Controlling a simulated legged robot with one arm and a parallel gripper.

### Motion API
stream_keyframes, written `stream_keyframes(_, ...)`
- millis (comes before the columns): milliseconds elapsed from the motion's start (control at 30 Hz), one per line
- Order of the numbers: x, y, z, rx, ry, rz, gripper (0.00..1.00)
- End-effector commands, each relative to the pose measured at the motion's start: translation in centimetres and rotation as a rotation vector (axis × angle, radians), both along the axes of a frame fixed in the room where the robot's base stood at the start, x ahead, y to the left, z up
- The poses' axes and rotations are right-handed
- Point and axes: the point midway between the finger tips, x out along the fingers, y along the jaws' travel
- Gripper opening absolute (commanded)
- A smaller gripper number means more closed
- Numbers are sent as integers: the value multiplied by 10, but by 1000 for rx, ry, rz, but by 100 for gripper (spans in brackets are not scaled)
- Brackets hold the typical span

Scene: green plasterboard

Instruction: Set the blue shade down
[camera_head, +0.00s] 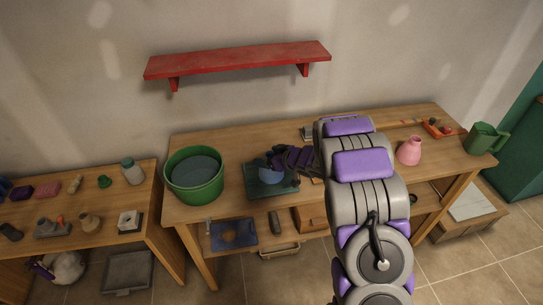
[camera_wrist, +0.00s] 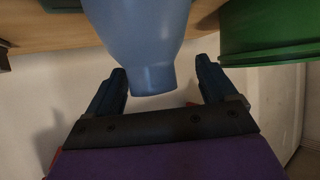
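The blue shade (camera_head: 270,175) is at the dark green mat (camera_head: 287,188) on the workbench, partly hidden by my gripper in the head view. The wrist view shows the shade (camera_wrist: 140,35) large, its wide body at the top and its narrow neck pointing down in the picture. My gripper (camera_wrist: 162,75) is open. Its two dark fingers stand on either side of the neck, with a visible gap on each side. In the head view, my gripper (camera_head: 276,166) is right at the shade. The shade's contact with the mat is not clearly visible.
A green tub (camera_head: 194,196) stands left of the mat; its wall also shows in the wrist view (camera_wrist: 270,35). A pink vase (camera_head: 409,151) and green watering can (camera_head: 486,138) stand to the right. A red shelf (camera_head: 238,60) hangs above. Bare bench lies behind the mat.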

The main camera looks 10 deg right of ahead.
Motion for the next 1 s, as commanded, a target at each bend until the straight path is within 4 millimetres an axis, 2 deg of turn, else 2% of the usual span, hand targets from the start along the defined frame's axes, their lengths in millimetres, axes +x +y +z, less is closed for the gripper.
stream_keyframes(67,0,0,0,0,0,1,85)
stream_keyframes(233,-7,-14,5,7,1,-1,85)
stream_keyframes(467,-38,-42,28,13,-2,-4,85)
stream_keyframes(700,-70,-53,49,3,-2,-2,85)
stream_keyframes(1000,-86,-67,57,7,1,0,85)
